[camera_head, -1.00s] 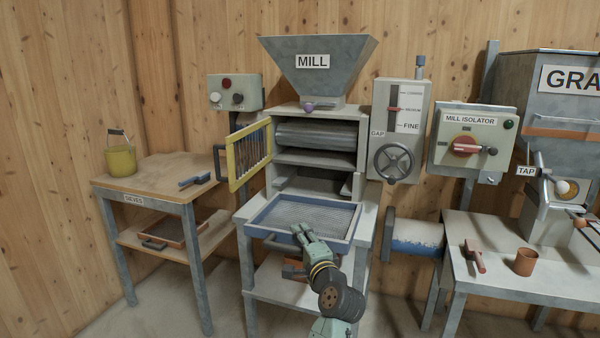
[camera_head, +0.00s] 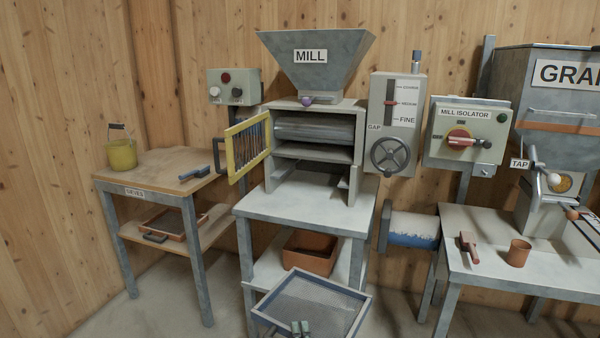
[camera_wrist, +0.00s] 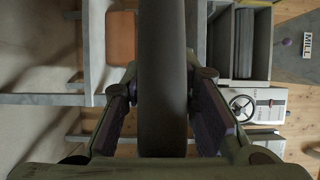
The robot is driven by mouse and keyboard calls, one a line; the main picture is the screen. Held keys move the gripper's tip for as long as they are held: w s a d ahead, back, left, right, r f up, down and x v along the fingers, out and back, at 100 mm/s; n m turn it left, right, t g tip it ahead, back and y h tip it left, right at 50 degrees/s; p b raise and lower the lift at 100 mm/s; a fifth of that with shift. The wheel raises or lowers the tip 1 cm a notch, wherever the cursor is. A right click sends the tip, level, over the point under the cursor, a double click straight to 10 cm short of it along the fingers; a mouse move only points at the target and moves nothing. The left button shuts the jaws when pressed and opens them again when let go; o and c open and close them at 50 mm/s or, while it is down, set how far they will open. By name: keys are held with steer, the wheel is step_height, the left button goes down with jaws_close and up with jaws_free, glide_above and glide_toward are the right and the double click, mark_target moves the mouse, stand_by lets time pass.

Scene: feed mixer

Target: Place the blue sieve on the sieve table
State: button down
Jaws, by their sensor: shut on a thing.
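The blue sieve (camera_head: 333,282), a rectangular frame with grey mesh, is in the air at the bottom of the head view, in front of the mill bench. My gripper (camera_head: 300,328) is at its near side, mostly cut off by the picture edge. In the wrist view, my gripper (camera_wrist: 162,88) is shut on a thick dark bar (camera_wrist: 162,120), which appears to be the sieve's handle. The sieve table (camera_head: 150,175), labelled SIEVES, stands at the left with a wooden top.
A yellow bucket (camera_head: 122,153) and a blue-handled tool (camera_head: 196,172) lie on the sieve table; its middle front is clear. An orange-framed sieve (camera_head: 172,222) is on its lower shelf. The mill's yellow guard (camera_head: 248,153) stands open. An orange bin (camera_head: 312,253) sits under the mill bench (camera_head: 310,213).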

steer(key=s+f+h, duration=0.1)
steer(key=s+f, duration=0.2)
steer(key=f, duration=0.4)
steer(key=s+f+m+h, duration=0.1)
steer(key=s+f, duration=0.2)
steer(key=f, duration=0.5)
steer(key=shift+f, duration=0.25)
steer(key=shift+w+a, duration=0.15)
steer(key=shift+a, duration=0.05)
